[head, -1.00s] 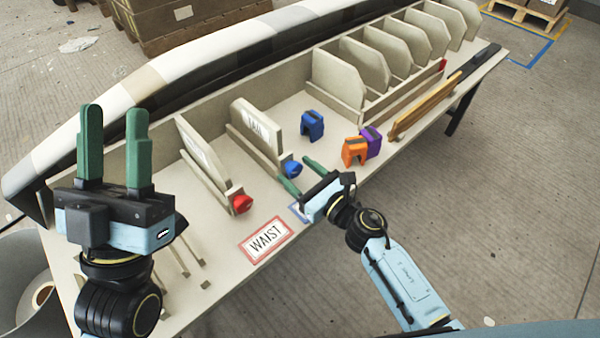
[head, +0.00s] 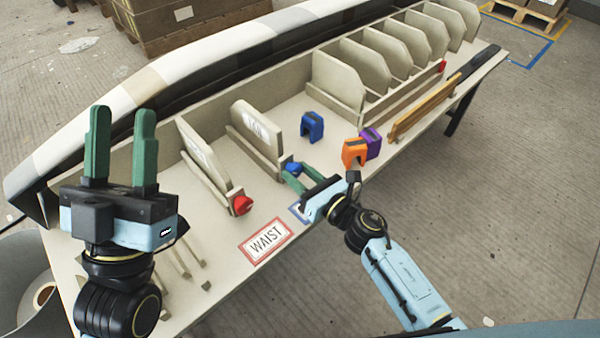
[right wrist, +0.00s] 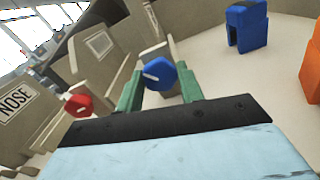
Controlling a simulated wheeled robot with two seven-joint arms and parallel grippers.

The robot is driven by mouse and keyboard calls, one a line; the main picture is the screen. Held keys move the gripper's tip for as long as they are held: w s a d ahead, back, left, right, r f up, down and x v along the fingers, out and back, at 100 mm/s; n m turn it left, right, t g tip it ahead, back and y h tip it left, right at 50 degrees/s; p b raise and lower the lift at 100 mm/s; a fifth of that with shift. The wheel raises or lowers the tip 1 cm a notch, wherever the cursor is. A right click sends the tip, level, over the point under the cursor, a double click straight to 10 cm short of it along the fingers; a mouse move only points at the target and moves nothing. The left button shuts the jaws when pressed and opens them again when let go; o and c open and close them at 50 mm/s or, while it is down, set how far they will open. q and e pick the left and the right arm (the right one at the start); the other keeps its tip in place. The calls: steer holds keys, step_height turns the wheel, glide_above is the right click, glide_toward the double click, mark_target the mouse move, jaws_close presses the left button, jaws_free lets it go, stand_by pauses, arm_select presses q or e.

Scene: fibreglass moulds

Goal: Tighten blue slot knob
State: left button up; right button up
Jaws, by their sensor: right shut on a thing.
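The blue slot knob (head: 292,167) is at the front end of a slot rail on the bench. In the right wrist view the blue knob (right wrist: 160,75) shows a pale line on its face and sits between my green fingertips. My right gripper (head: 299,174) is shut on the knob; it also shows in the right wrist view (right wrist: 158,80). The knob is partly hidden by the fingers in the head view. My left gripper (head: 121,130) is open and empty, fingers pointing up, at the left of the bench.
A red knob (head: 242,204) is on the neighbouring slot to the left. A blue block (head: 312,126), an orange block (head: 354,152) and a purple block (head: 371,142) stand to the right on the bench. A WAIST label (head: 266,240) lies near the front edge.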

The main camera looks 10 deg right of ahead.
steer(key=m, duration=0.3)
steer(key=shift+p, duration=0.35)
arm_select(q)
steer(key=shift+w+d+f+g, duration=0.15)
steer(key=shift+w+f+g, duration=0.2)
steer(key=shift+w+g, duration=0.35)
arm_select(e)
steer(key=shift+m, duration=0.7)
arm_select(q)
steer(key=shift+s+f, duration=0.1)
arm_select(e)
steer(key=o, duration=1)
steer(key=p+v, duration=0.2)
steer(key=v, duration=0.6)
steer(key=shift+s+d, duration=0.1)
steer(key=shift+s, duration=0.05)
arm_select(q)
step_height(320, 180, down, 6)
steer(key=w+g+y+p, duration=0.1)
steer(key=w+g+y, duration=0.1)
steer(key=g, duration=0.4)
steer(key=shift+w, duration=0.35)
arm_select(e)
steer(key=shift+v, duration=2.55)
